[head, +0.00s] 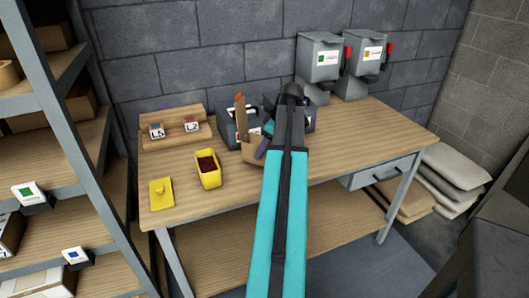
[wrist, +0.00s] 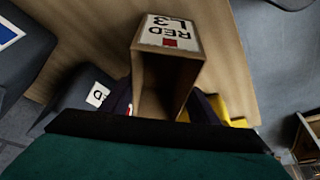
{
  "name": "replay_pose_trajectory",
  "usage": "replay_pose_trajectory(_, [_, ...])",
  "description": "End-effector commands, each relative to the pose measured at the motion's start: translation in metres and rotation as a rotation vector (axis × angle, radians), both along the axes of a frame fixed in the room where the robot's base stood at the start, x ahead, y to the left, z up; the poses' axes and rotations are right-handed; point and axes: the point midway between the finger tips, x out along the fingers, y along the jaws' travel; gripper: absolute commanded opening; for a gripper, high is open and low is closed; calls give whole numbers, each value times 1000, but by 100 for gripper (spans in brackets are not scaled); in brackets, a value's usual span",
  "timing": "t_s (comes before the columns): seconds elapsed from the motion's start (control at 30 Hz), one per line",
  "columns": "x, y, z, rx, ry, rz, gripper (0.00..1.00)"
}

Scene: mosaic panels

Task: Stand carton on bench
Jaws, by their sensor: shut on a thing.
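A brown carton (wrist: 155,72) with a white label reading RED L3 is between the dark fingers of my gripper (wrist: 160,108) in the wrist view. Its open end faces the wrist camera. In the head view the carton (head: 252,152) is over the middle of the wooden bench (head: 330,150), partly hidden by my arm. My gripper (head: 264,146) is shut on it there. I cannot tell whether the carton touches the bench top.
A yellow tub (head: 208,176) with dark red contents and a yellow lid (head: 161,195) lie left on the bench. Behind are a wooden rack (head: 172,118) with label cards and a dark grey box (head: 229,120). Two grey dispensers (head: 320,65) stand back right. The bench's right part looks clear.

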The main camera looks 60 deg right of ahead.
Motion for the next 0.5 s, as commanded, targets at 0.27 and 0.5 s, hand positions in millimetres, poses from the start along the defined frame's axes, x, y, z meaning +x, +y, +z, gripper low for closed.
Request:
replay_pose_trajectory(0.27, [0, 1, -24, 1, 0, 0, 12])
replay_pose_trajectory(0.5, [1, 1, -26, 0, 0, 1, 12])
